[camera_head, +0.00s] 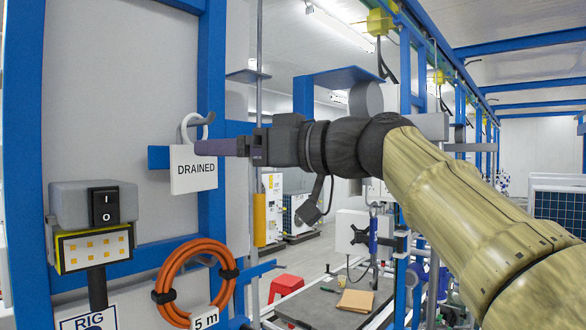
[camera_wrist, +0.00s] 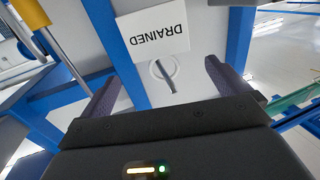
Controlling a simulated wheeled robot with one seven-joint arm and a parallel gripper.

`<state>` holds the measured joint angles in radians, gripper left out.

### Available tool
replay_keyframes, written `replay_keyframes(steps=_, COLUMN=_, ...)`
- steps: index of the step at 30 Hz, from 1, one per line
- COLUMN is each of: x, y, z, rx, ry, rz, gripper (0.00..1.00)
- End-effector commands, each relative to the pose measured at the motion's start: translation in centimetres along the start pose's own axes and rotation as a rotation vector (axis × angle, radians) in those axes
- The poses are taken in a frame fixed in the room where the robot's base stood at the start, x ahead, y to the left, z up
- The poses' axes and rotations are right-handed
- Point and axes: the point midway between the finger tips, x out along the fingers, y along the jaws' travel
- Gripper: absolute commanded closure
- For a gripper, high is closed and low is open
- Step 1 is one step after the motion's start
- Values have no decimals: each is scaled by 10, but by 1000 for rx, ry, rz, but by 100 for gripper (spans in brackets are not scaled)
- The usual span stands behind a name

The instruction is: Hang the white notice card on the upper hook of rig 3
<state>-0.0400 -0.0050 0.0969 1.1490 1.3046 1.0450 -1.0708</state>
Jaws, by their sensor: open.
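The white notice card (camera_head: 193,172), reading "DRAINED", hangs upright against the blue frame. Its white loop (camera_head: 184,126) is around or in front of a grey hook (camera_head: 208,119); the head view does not settle which. In the wrist view the card (camera_wrist: 153,38) is upside down, and its ring (camera_wrist: 152,70) appears around the hook peg (camera_wrist: 166,84). My gripper (camera_head: 200,148) is at the card's upper right edge, just below the hook. In the wrist view my gripper (camera_wrist: 160,84) is open, with fingers apart on either side of the ring, touching nothing visible.
A switch box (camera_head: 93,205), a coiled orange hose (camera_head: 165,280) tagged "5 m" and a "RIG" sign (camera_head: 88,320), its number cut off, are on the left. Blue posts (camera_head: 211,75) stand close to my gripper. A red stool (camera_head: 286,285) is on the floor beyond.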

Motion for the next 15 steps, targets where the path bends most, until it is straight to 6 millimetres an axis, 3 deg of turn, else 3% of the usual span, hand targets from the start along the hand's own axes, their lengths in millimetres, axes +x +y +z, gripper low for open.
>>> replay_keyframes(steps=9, x=-64, y=0, z=3, rx=-3, ry=2, rz=4, gripper=0)
replay_keyframes(steps=15, x=-85, y=-1, z=0, rx=-2, ry=1, rz=0, gripper=0)
